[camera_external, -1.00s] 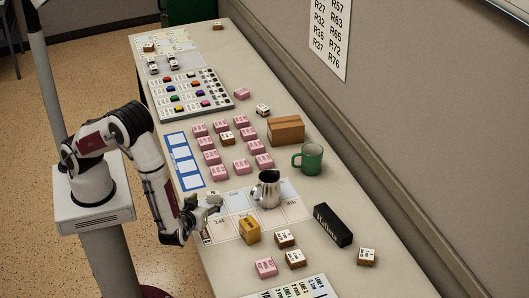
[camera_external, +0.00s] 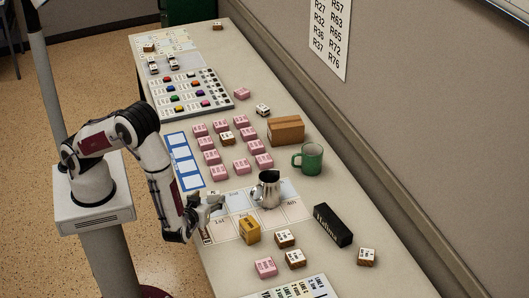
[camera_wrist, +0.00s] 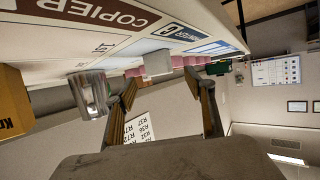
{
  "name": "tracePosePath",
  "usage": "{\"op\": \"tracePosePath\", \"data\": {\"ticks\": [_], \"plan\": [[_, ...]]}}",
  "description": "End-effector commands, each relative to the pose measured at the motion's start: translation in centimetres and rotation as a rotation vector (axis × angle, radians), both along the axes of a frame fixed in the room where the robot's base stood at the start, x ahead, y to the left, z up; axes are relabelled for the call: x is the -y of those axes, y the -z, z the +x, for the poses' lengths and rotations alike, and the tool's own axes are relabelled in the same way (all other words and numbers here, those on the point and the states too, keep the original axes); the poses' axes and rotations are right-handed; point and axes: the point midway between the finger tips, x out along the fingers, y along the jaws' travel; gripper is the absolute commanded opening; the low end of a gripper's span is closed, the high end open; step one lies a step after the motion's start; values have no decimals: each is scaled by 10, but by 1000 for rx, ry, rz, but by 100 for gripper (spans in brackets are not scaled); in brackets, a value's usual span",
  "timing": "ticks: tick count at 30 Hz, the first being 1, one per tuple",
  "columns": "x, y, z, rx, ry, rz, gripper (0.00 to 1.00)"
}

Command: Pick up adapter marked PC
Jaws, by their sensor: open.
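A small pale block (camera_wrist: 157,64) sits at the table edge in the wrist view, between and beyond my fingertips. No marking can be read on it, so I cannot tell whether it is the adapter marked PC. My gripper (camera_external: 215,203) is low at the table's near left edge, beside the numbered mat (camera_external: 226,230). In the wrist view my gripper (camera_wrist: 166,95) has its two fingers spread wide with nothing between them. In the external view the gripper largely covers the spot where the pale block stands.
A metal jug (camera_external: 268,190) stands on the mat close to my gripper, and a yellow box (camera_external: 249,231) is nearer the front. Several pink blocks (camera_external: 218,171) lie behind. A green mug (camera_external: 309,158), a cardboard box (camera_external: 286,130) and a black case (camera_external: 332,225) stand farther right.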

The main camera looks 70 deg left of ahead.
Motion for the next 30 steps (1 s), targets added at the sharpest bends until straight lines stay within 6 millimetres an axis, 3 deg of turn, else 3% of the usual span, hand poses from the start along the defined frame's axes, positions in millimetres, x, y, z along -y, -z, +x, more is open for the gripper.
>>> {"op": "tracePosePath", "data": {"ticks": [8,21,30], "plan": [[-2,1,2,0,-1,0,54],[-32,16,23,-2,-2,2,54],[-39,20,29,0,0,0,54]]}}
